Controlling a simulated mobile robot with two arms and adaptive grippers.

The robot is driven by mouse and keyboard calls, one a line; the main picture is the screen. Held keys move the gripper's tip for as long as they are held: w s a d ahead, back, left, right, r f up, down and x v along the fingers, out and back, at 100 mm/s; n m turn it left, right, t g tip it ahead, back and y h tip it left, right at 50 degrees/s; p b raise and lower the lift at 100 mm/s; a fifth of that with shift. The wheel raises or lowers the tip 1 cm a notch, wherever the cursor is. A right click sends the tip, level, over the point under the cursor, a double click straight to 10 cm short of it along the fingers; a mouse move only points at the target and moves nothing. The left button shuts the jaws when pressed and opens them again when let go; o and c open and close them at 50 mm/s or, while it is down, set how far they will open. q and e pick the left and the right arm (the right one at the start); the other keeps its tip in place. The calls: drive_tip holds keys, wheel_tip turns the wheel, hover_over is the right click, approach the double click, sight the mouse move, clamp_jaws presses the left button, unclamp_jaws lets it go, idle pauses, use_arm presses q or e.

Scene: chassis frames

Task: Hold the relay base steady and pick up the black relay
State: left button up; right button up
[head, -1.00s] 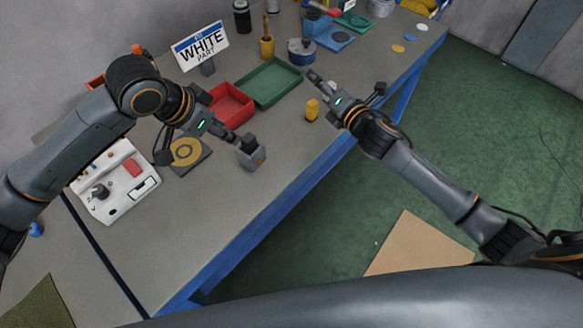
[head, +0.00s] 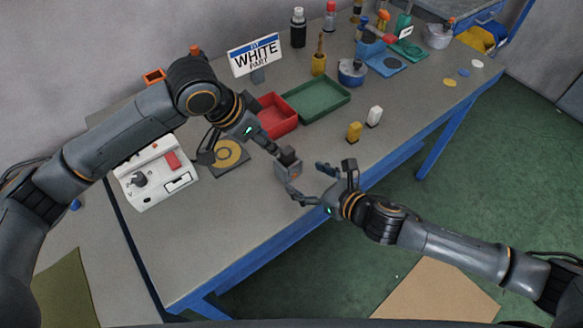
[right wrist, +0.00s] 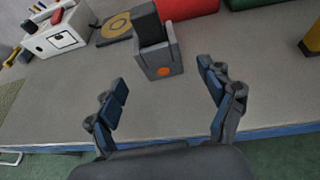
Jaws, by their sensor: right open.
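The grey relay base (head: 288,172) stands on the table near its front edge. In the right wrist view the base (right wrist: 158,62) shows an orange dot on its near face. The black relay (right wrist: 146,24) sits upright in the top of the base; it also shows in the head view (head: 289,155). My left gripper (head: 276,150) reaches to the base from the upper left; whether it touches or grips the base is unclear. My right gripper (head: 308,183) is open and empty, at the base's near right side. In the right wrist view its fingers (right wrist: 164,80) are spread, with the base beyond them.
A red tray (head: 276,126) and a green tray (head: 318,112) lie behind the base. A yellow block (head: 354,132) and a white block (head: 374,116) stand to the right. A white control box (head: 158,185) is at left. The table's front edge (head: 265,248) is close.

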sight(295, 172)
drive_tip(key=x, duration=0.7)
drive_tip(key=shift+w+a+f, duration=0.15)
drive_tip(key=shift+w+a, duration=0.1)
drive_tip(key=shift+w, duration=0.05)
